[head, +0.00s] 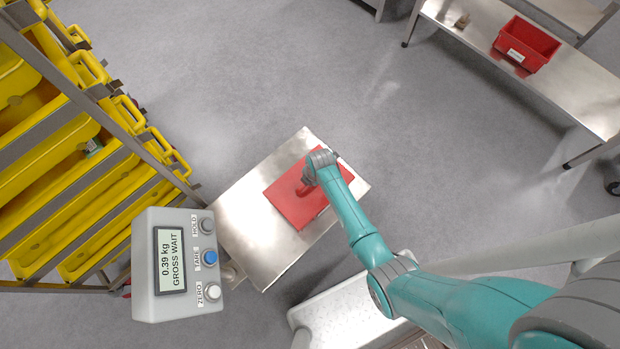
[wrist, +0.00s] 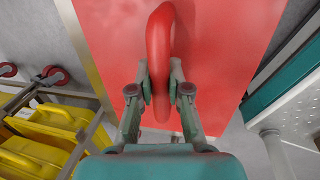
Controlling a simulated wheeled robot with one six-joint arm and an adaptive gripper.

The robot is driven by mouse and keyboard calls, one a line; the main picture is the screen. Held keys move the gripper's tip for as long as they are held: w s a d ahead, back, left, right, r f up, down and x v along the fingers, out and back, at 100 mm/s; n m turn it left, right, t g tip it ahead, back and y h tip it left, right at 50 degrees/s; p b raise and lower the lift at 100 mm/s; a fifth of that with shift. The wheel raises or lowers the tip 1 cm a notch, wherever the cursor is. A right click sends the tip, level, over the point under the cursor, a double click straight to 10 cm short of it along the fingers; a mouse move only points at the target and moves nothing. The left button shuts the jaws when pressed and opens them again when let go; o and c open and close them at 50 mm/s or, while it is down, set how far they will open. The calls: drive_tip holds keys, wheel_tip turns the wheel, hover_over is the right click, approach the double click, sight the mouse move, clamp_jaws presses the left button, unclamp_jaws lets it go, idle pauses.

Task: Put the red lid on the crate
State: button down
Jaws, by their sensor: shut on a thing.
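The red lid (head: 290,205) is a flat panel with a raised loop handle, seen over the steel plate of a scale (head: 245,215) in the head view. My gripper (head: 308,184) is shut on the lid's handle. In the wrist view the two fingers (wrist: 160,92) close on the red handle (wrist: 160,30) from both sides, and the lid (wrist: 225,60) fills the middle. I cannot tell whether the lid touches the plate. The red crate (head: 528,42) stands on a steel bench at the top right, with a white label on its side and its top open.
The scale's display (head: 172,262) reads 0.39 kg, GROSS WAIT. A rack of yellow bins (head: 60,190) stands at the left. Grey floor (head: 400,120) between scale and bench is clear.

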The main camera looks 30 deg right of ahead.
sight(314, 188)
drive_tip(key=c, duration=1)
unclamp_jaws()
drive_tip(key=shift+c, duration=0.2)
wheel_tip(314, 188, up, 12)
drive_tip(key=s, duration=0.2)
drive_tip(key=shift+d, duration=0.35)
drive_tip(key=shift+s+f, duration=0.1)
